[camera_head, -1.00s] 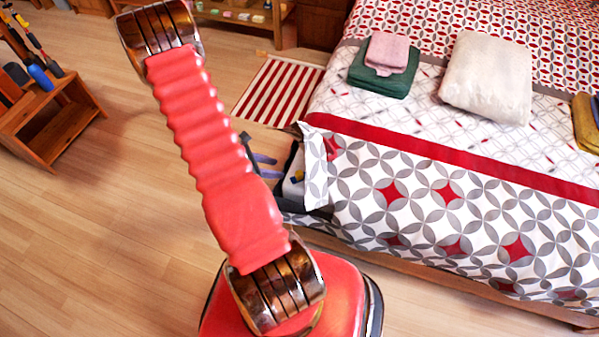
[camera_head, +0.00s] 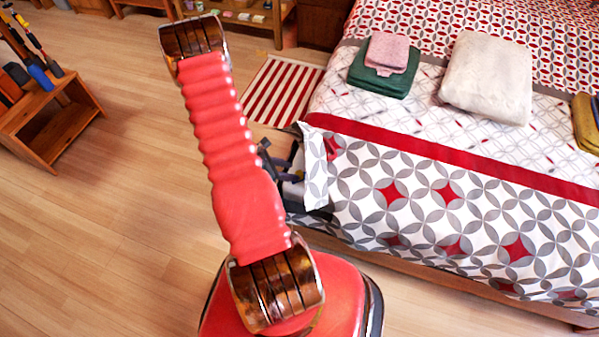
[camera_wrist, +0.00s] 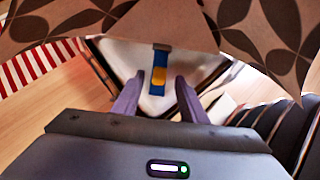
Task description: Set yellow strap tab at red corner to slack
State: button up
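The strap lies over a white panel (camera_wrist: 128,62) with a dark frame, under the hanging bedspread edge. My gripper (camera_wrist: 154,86) has two purple fingers spread apart, one on each side of the strap. Whether either finger touches the tab cannot be told. In the head view my gripper (camera_head: 290,163) is at the bed's near left corner, partly hidden behind my arm. No red corner mark is clear in the wrist view.
The patterned bedspread (camera_head: 440,190) hangs low over the work spot, with a loose flap (camera_head: 315,170). A striped rug (camera_head: 282,90) lies behind it. A wooden tool rack (camera_head: 50,115) stands far left. The floor (camera_head: 120,240) at left is clear.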

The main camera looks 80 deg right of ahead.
aim_at(299, 173)
jog(key=x, duration=0.5)
jog(key=shift+s+d+f, duration=0.15)
jog(key=shift+s+f, duration=0.1)
jog(key=shift+c, duration=0.4)
grip_shut()
